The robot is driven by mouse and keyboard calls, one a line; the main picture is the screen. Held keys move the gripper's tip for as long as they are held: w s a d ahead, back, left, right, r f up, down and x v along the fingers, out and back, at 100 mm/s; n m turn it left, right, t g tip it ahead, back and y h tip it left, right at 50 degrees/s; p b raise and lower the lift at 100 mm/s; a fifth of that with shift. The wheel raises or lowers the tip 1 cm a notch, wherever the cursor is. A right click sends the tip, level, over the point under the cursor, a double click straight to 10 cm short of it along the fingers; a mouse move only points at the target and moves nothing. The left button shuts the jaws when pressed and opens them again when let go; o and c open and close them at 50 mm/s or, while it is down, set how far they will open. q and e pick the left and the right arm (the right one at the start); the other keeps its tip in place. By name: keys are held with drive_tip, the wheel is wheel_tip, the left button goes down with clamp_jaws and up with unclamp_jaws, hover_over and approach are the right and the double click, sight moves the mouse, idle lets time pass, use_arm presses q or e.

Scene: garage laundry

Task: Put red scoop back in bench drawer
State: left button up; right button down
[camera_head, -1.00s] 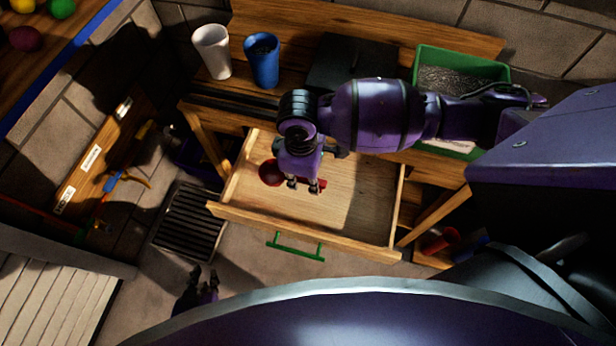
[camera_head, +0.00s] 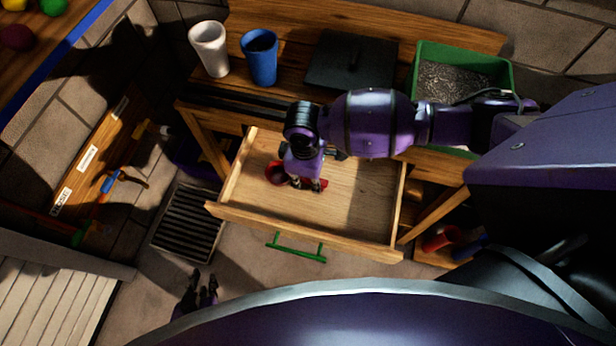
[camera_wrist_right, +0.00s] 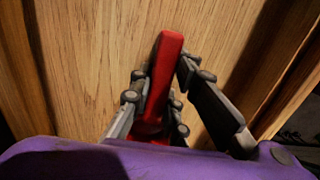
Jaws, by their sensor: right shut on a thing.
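The red scoop (camera_head: 275,174) is inside the open bench drawer (camera_head: 365,205), its round bowl toward the drawer's left side. My right gripper (camera_head: 311,184) reaches down into the drawer from above and is shut on the scoop's handle. In the right wrist view the red handle (camera_wrist_right: 164,75) stands between the fingers, with the pale drawer wood behind it. Whether the scoop touches the drawer floor cannot be told. The drawer's green handle (camera_head: 296,247) is on its front. My left gripper (camera_head: 201,285) is low at the left, outside the drawer, its fingers apart and empty.
On the bench top stand a white cup (camera_head: 209,50), a blue cup (camera_head: 260,62), a dark flat panel (camera_head: 350,62) and a green bin (camera_head: 462,55) of grey material. A dark grate (camera_head: 187,222) lies on the floor left of the drawer. The drawer's right half is clear.

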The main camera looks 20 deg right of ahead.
drive_tip(key=c, duration=1.7)
unclamp_jaws()
drive_tip(key=shift+o, duration=0.2)
wheel_tip(320, 180, up, 12)
drive_tip(key=p, duration=0.1)
drive_tip(key=shift+w+a, duration=0.15)
drive_tip(key=shift+w, duration=0.05)
drive_tip(key=shift+r, duration=0.1)
